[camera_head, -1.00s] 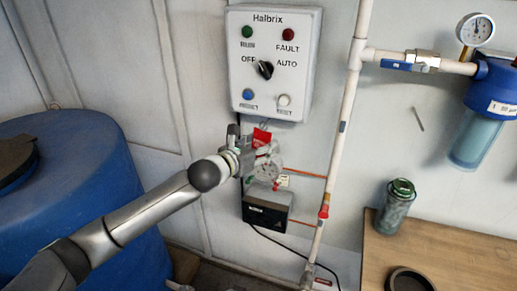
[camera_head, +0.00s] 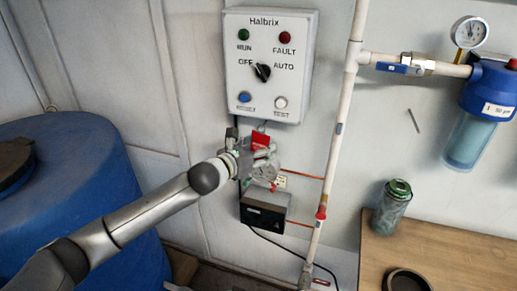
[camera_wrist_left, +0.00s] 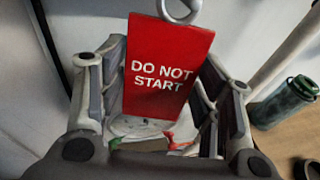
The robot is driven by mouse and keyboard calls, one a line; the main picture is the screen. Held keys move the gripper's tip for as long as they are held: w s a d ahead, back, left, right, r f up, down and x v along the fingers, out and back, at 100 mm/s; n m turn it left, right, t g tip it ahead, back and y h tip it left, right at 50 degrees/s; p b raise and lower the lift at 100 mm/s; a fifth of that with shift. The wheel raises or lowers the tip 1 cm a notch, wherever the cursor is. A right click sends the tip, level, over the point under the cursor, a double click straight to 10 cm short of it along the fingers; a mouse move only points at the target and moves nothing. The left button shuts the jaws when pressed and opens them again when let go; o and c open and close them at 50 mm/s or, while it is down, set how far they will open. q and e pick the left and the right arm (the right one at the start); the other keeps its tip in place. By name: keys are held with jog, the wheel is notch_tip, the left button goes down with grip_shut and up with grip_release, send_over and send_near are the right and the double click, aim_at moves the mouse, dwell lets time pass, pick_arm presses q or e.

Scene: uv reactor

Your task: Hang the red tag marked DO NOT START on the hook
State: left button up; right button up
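The red DO NOT START tag (camera_head: 260,139) is just below the control box, at my left gripper (camera_head: 264,163). In the left wrist view the tag (camera_wrist_left: 167,68) faces me, nearly upright, with a grey ring (camera_wrist_left: 180,10) at its top edge. A thin grey loop (camera_head: 262,126) shows above the tag in the head view; whether the tag hangs on the hook is not clear. The left gripper (camera_wrist_left: 160,112) has its fingers spread to either side of the tag, and no grip on it shows. My right gripper is out of view.
The control box (camera_head: 270,65) is on the wall directly above. A white pipe (camera_head: 340,130) runs down close to the right of the gripper. A black box (camera_head: 264,211) is below. A blue barrel (camera_head: 75,170) stands left, and a wooden table (camera_head: 430,255) with a green bottle (camera_head: 393,207) right.

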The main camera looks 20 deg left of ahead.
pick_arm(q)
jog(key=shift+o, duration=1.2)
